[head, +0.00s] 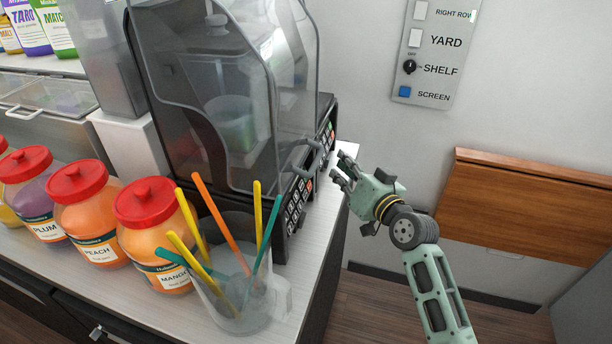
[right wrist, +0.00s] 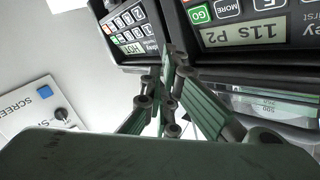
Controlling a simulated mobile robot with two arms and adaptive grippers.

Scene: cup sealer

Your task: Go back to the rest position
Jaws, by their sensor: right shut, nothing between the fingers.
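My right gripper (head: 346,172) is in the head view, right of the black machine with the clear hood (head: 225,90). Its fingers point left toward the machine's handle and keypad side. In the right wrist view the fingers (right wrist: 170,75) are together with nothing held, in front of the machine's keypads and displays (right wrist: 245,32). I cannot tell whether the fingertips touch the machine. My left gripper is not in view.
Jars with red lids, such as the mango jar (head: 152,235), and a clear pitcher of coloured straws (head: 235,300) stand on the counter (head: 318,228). A wall switch panel (head: 437,55) and a brown wooden wall panel (head: 520,205) are at right. Floor shows beyond the counter edge.

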